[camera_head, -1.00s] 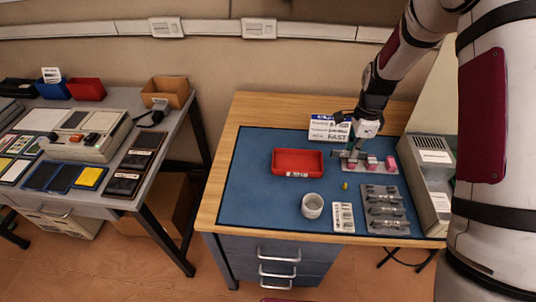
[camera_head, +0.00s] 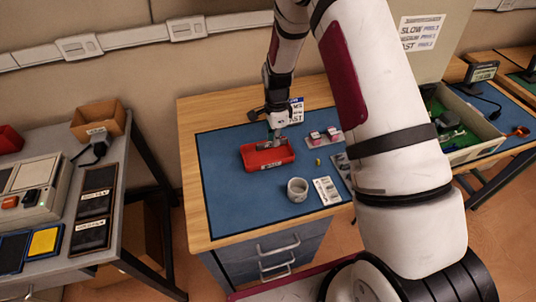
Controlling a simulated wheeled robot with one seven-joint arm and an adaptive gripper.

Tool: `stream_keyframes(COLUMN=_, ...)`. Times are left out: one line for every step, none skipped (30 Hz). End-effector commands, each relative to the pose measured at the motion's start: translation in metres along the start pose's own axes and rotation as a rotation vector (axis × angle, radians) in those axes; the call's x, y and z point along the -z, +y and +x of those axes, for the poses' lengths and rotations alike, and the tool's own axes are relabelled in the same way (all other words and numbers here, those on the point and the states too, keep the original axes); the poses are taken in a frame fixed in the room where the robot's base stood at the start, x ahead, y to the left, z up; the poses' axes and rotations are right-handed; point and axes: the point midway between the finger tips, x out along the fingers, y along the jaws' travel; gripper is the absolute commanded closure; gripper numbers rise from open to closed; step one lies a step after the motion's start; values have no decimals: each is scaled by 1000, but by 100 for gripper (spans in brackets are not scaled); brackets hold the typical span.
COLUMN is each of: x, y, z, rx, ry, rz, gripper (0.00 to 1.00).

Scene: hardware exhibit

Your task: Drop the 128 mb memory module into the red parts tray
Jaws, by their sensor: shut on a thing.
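The red parts tray (camera_head: 250,163) lies on the blue mat, left of the middle of the worktable. My gripper (camera_head: 277,136) is directly above the tray, pointing down. It is shut on a small thin module (camera_head: 264,145), which looks greyish and sits at or just above the tray's opening. I take it to be the 128 mb memory module, but its label is too small to read. I cannot tell whether it touches the tray. Two pink-and-white modules (camera_head: 315,136) stand in a pale holder (camera_head: 324,142) to the right of the tray.
A sign (camera_head: 297,110) stands behind my gripper. My arm hides the table's right part. The mat's front left is clear.

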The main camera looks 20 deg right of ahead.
Motion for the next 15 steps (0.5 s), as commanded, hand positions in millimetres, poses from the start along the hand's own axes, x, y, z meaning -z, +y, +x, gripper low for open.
stream_keyframes(x=0, y=-1, z=6, rx=0, ry=0, rz=1, gripper=100)
stream_keyframes(x=0, y=-1, z=8, rx=0, ry=0, rz=1, gripper=100)
stream_keyframes(x=0, y=-1, z=10, rx=0, ry=0, rz=1, gripper=100)
stream_keyframes(x=0, y=0, z=12, rx=0, ry=-1, rz=2, gripper=100)
stream_keyframes(x=0, y=0, z=13, rx=0, ry=-1, rz=2, gripper=100)
stream_keyframes(x=0, y=0, z=15, rx=0, ry=-1, rz=2, gripper=100)
stream_keyframes(x=0, y=0, z=15, rx=0, ry=-1, rz=2, gripper=100)
stream_keyframes(x=0, y=0, z=16, rx=0, ry=-1, rz=2, gripper=100)
stream_keyframes(x=0, y=0, z=16, rx=1, ry=-1, rz=2, gripper=100)
stream_keyframes(x=0, y=0, z=17, rx=1, ry=-1, rz=2, gripper=100)
stream_keyframes(x=0, y=0, z=17, rx=1, ry=-1, rz=2, gripper=100)
stream_keyframes(x=0, y=0, z=17, rx=1, ry=-1, rz=2, gripper=100)
stream_keyframes(x=0, y=0, z=16, rx=1, ry=0, rz=2, gripper=100)
stream_keyframes(x=0, y=0, z=16, rx=1, ry=0, rz=2, gripper=100)
stream_keyframes(x=0, y=0, z=16, rx=1, ry=0, rz=2, gripper=100)
